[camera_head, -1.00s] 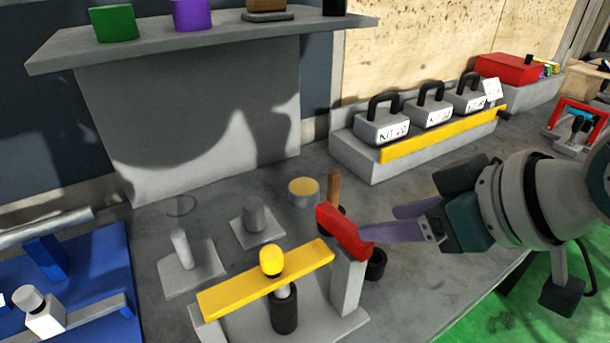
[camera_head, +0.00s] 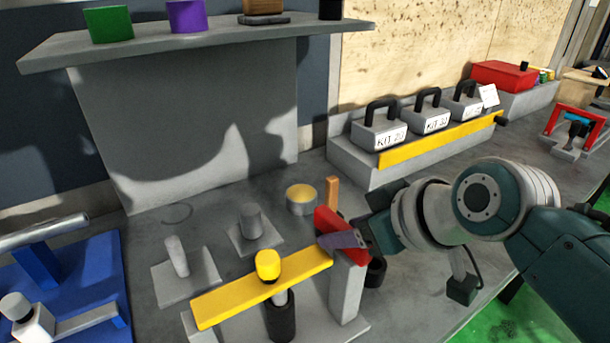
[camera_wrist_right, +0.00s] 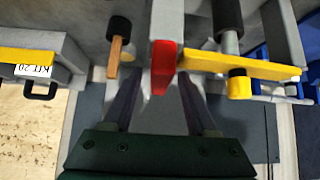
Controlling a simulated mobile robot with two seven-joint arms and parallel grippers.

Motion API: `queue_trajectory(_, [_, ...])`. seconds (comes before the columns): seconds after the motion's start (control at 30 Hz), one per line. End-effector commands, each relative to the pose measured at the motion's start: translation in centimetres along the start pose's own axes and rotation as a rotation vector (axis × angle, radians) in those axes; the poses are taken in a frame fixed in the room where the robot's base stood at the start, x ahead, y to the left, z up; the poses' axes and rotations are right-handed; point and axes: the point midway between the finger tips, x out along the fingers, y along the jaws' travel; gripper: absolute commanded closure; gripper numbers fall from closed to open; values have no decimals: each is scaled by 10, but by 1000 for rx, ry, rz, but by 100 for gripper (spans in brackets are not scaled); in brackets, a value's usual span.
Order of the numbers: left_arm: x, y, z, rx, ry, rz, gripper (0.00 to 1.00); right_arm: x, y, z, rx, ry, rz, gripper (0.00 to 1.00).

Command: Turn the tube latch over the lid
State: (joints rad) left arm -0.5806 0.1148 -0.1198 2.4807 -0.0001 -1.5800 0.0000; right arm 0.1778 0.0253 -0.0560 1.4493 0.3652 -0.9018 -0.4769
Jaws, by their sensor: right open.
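The red latch (camera_head: 327,221) sits on top of a grey post (camera_head: 346,287) at the right end of the yellow bar, which appears to be the lid (camera_head: 225,301). The yellow bar has a yellow knob (camera_head: 267,264) on it and a dark cylinder (camera_head: 281,320) below. My right gripper (camera_head: 338,237) is open at the red latch, and one purple finger partly covers it. In the right wrist view the red latch (camera_wrist_right: 163,66) stands between the two spread fingers of my right gripper (camera_wrist_right: 160,80), with gaps on both sides. My left gripper is not in view.
A round tin (camera_head: 300,204) and an upright wooden handle (camera_head: 332,193) stand just behind the latch. Grey pegs on plates (camera_head: 250,226) are left of them. A blue fixture (camera_head: 95,270) is at far left. Kit weights (camera_head: 377,132) stand behind a yellow rail (camera_head: 435,143).

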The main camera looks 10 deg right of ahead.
Motion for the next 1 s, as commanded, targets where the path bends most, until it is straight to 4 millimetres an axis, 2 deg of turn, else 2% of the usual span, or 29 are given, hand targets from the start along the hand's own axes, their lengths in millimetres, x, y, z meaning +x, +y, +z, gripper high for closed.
queue_trajectory(0.07, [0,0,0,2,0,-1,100,0,0,0,0,0,0,48])
queue_trajectory(0.53, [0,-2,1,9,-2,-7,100,0,0,0,0,-1,0,100])
queue_trajectory(1.0, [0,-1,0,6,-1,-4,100,0,0,0,0,-1,0,100])
